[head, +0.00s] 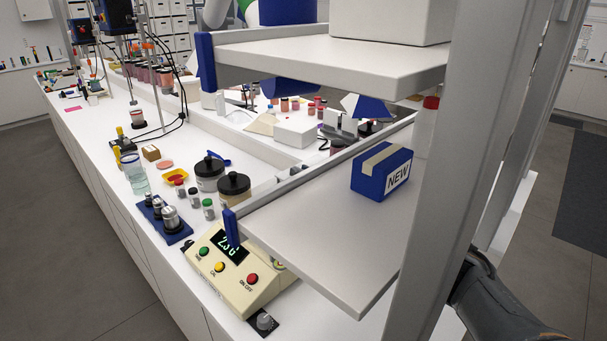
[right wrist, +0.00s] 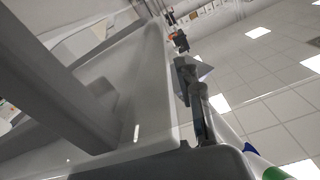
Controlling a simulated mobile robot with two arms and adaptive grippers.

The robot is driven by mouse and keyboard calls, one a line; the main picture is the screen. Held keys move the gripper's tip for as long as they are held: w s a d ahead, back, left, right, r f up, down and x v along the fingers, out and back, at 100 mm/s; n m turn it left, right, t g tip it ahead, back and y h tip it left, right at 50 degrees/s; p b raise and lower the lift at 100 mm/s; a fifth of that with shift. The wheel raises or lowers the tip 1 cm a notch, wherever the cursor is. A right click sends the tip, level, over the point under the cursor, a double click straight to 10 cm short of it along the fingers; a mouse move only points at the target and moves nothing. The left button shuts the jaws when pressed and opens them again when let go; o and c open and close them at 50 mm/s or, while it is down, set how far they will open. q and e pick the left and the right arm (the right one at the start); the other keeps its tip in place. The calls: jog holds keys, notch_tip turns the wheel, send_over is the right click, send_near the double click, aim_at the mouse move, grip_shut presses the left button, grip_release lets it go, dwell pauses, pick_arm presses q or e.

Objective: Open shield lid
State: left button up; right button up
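A cream balance (head: 238,268) with a lit green display and several coloured buttons stands on the white bench, at the bottom centre of the head view. The grey shelf in front hides its right and rear part, and I cannot make out a shield or its lid. A dark grey part of my right arm shows at the lower right, behind the shelf post; its fingertips are hidden there. In the right wrist view, dark parts of my right gripper (right wrist: 196,98) show near the middle, beside a pale panel. Whether it is open is unclear. My left gripper is not in view.
A grey shelf (head: 310,250) with a blue NEW box (head: 382,172) and a thick post (head: 437,160) stand close in front. Black-lidded jars (head: 208,175), a weight set (head: 168,217) and a glass of water (head: 134,175) crowd the bench left of it.

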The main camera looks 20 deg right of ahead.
jog(key=v, duration=1.2)
jog(key=shift+s+f, duration=0.1)
jog(key=shift+f, duration=0.05)
dwell(0.6)
